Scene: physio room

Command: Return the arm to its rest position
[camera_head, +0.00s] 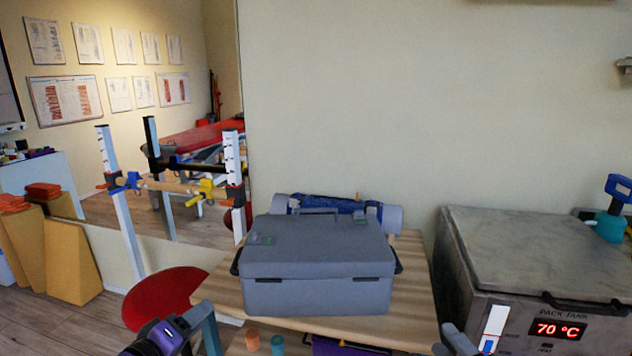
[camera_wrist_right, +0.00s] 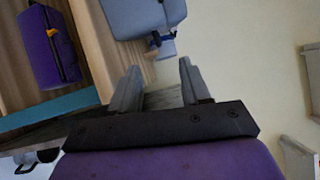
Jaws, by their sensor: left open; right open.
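My left gripper (camera_head: 165,335) shows at the bottom left of the head view, dark with a purple part, in front of the red stool and left of the wooden table; its fingers are hard to make out. My right gripper (camera_wrist_right: 158,64) is open in the right wrist view, with two grey fingers apart and nothing between them. A dark grey part of my right arm (camera_head: 455,342) just enters the bottom edge of the head view, between the table and the pack tank. Most of both arms is out of view.
A closed grey case (camera_head: 320,262) stands on the wooden table (camera_head: 413,322), with a blue and grey roll (camera_head: 388,217) behind it. The pack tank (camera_head: 515,250), reading 70 °C, is at the right. A red stool (camera_head: 150,300) is at the left. A purple bag (camera_wrist_right: 42,55) lies lower.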

